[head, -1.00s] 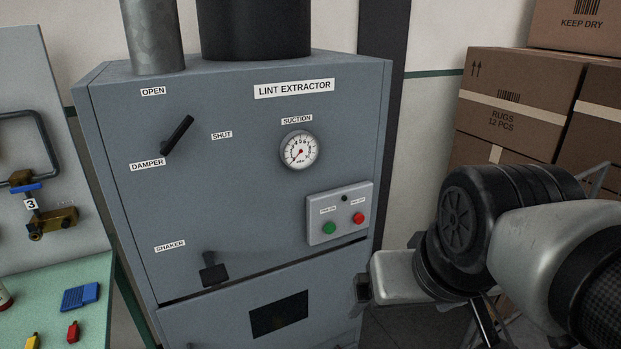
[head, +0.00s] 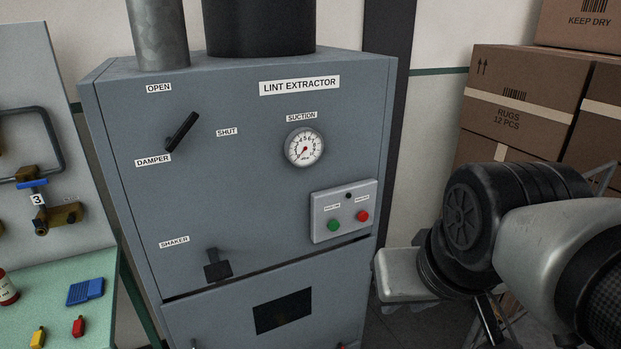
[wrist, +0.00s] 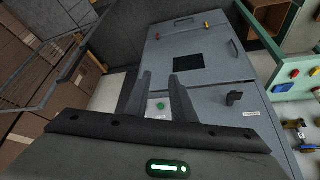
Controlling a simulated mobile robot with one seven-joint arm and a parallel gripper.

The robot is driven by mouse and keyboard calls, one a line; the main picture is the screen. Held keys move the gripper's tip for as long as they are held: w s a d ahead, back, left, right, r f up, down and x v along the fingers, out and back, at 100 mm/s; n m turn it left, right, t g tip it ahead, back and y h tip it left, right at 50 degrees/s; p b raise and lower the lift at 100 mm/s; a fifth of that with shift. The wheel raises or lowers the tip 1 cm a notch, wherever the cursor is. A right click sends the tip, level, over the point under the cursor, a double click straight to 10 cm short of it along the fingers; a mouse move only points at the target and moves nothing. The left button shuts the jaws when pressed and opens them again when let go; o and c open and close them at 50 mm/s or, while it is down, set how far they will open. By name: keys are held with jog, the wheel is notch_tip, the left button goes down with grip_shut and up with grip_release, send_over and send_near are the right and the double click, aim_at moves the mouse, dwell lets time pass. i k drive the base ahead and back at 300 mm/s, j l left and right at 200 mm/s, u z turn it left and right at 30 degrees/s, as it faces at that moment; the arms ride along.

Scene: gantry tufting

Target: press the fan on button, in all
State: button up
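The green button (head: 333,225) sits at the left of a small pale control box (head: 322,236) on the front of the grey lint extractor (head: 250,210). Its label is too small to read surely. A red button (head: 362,216) is to its right, and a small dark lamp (head: 348,196) is above. In the wrist view the green button (wrist: 160,106) shows between the two fingers of my gripper (wrist: 161,80). The fingers are apart, with nothing between them but the view of the box.
The damper lever (head: 182,131) is tilted between OPEN and SHUT labels. The suction gauge (head: 304,147) needle points low left. A shaker handle (head: 217,266) juts out lower down. Cardboard boxes (head: 520,95) are stacked at right; a green bench (head: 50,288) with small items stands left.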

aim_at(332, 225)
jog(key=i+j, duration=0.1)
jog(key=j, duration=0.45)
jog(key=i+j, duration=0.1)
jog(key=j, duration=0.4)
jog(key=i+j, duration=0.1)
jog(key=j, duration=0.45)
jog(key=z, duration=2.05)
